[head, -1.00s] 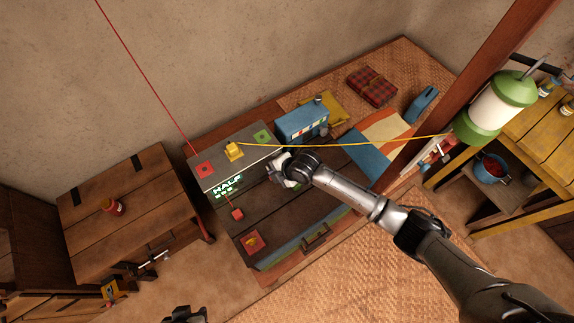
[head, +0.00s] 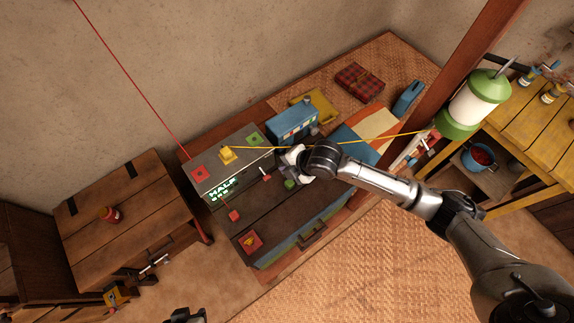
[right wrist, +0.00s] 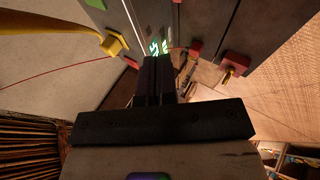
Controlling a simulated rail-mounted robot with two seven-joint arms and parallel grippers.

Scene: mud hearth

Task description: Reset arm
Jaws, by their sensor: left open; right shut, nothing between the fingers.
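My right gripper (head: 287,162) is shut and empty, just above the dark wooden chest (head: 262,203), right of its grey panel (head: 222,172). In the right wrist view its two black fingers (right wrist: 158,75) are together, pointing toward the glowing green display. My left gripper (head: 186,316) shows only as a small dark part at the bottom edge of the head view; it is open, with most of it cut off. The panel bears a red square (head: 200,173), a yellow block (head: 228,155), a green square (head: 254,139) and a "HALF" display (head: 222,189).
A yellow cord (head: 385,138) runs from the yellow block past my right arm to a green-white cylinder (head: 470,105). A red cord (head: 130,80) rises from the red square. A blue box (head: 292,124) stands behind the gripper. A wooden table (head: 125,215) stands left.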

